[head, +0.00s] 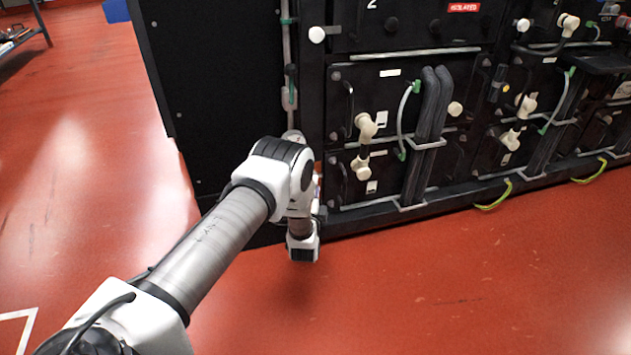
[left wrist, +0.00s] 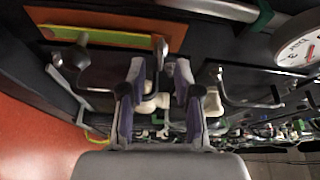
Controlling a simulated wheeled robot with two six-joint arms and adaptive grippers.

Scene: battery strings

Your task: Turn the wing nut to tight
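I cannot make out a wing nut for certain in either view. In the left wrist view my left gripper (left wrist: 159,75) is open, its two dark fingers apart. Pale cream connector parts (left wrist: 154,103) show in the gap between the fingers, and I cannot tell whether anything touches them. A small metal post (left wrist: 161,47) stands just beyond the fingertips. In the head view my left arm reaches to the lower left corner of the black battery rack (head: 316,90), and its gripper is hidden behind the arm. My right gripper is in neither view.
Cream connectors (head: 366,126) and black cables (head: 433,110) stick out from the rack front. Bar handles (left wrist: 246,102) flank the gripper in the wrist view, with a round gauge (left wrist: 298,42) at upper right. Yellow-green cables (head: 494,196) loop near the floor. The red floor (head: 480,290) is clear in front.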

